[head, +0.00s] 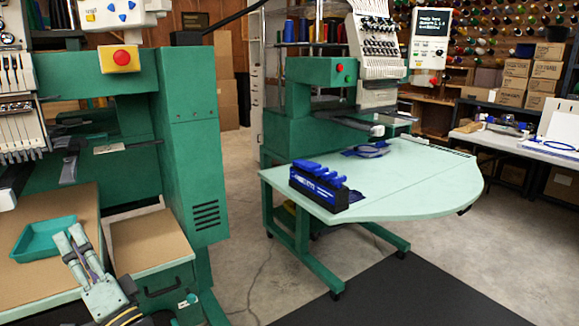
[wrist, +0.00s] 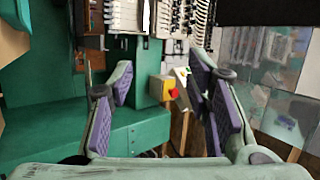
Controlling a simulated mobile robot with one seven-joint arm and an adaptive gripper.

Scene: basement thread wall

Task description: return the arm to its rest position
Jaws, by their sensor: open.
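My gripper (head: 70,238) shows at the lower left of the head view, at the end of my pale green arm, with its two fingers pointing up and away. It overlaps the right end of a teal tray (head: 22,245) in the picture; the height between them cannot be told. In the wrist view, the two fingers with purple pads stand wide apart around my gripper's empty gap (wrist: 162,88). The gripper is open and holds nothing. Most of my arm is outside the head view.
A brown-topped green cabinet (head: 150,243) stands right of my gripper. A tall green machine column (head: 190,150) rises behind it. A yellow box with a red button (head: 122,58) hangs above. A pale green table (head: 420,185) holds a blue-and-black rack (head: 318,188). Open floor (head: 245,262) lies between.

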